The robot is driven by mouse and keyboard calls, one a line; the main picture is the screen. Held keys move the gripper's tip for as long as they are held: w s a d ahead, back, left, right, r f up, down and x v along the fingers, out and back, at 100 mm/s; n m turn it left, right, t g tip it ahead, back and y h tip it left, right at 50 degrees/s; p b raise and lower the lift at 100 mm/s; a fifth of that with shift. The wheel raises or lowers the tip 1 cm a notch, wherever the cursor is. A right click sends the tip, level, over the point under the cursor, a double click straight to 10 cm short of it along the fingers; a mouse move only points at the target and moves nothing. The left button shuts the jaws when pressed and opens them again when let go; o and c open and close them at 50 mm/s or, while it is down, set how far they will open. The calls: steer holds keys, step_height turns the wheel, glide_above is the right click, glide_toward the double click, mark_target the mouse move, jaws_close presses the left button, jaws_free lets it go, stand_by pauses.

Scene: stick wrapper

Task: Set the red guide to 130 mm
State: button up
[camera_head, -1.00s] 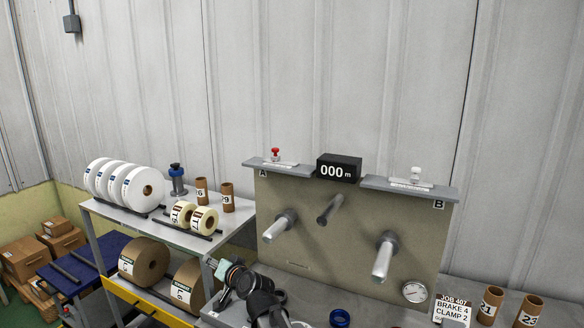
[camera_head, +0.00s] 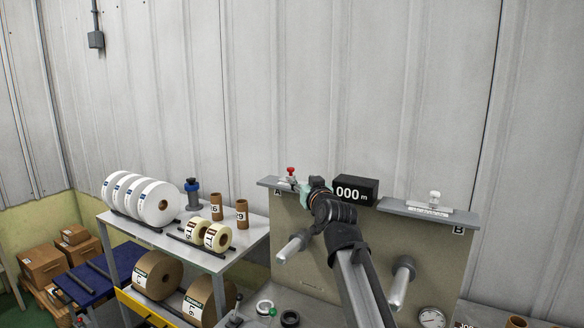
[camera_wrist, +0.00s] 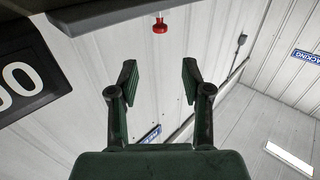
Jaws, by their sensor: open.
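The red guide (camera_head: 291,171) is a red knob on a small white slider, on the grey ledge (camera_head: 268,183) above the letter A at the left of the panel. My gripper (camera_head: 303,188) is just right of the guide, close to the front of the ledge, its fingers partly hidden by my wrist. In the wrist view, the two fingers (camera_wrist: 158,82) are apart with nothing between them. The red knob (camera_wrist: 160,26) shows beyond the fingertips, near the top edge, apart from them. The scale under the guide is too small to read, and my arm covers part of it.
A black display (camera_head: 355,190) reading 000 m stands right of my gripper. A white guide (camera_head: 434,200) sits on ledge B. Metal spindles (camera_head: 293,246) stick out of the panel below. A shelf with white rolls (camera_head: 158,203) stands at left.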

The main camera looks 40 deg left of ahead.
mark_target(292, 170)
steer(key=p+x, duration=0.4)
steer(key=x, duration=0.9)
steer(key=shift+w+a, duration=0.25)
steer(key=shift+a, duration=0.05)
jaws_close()
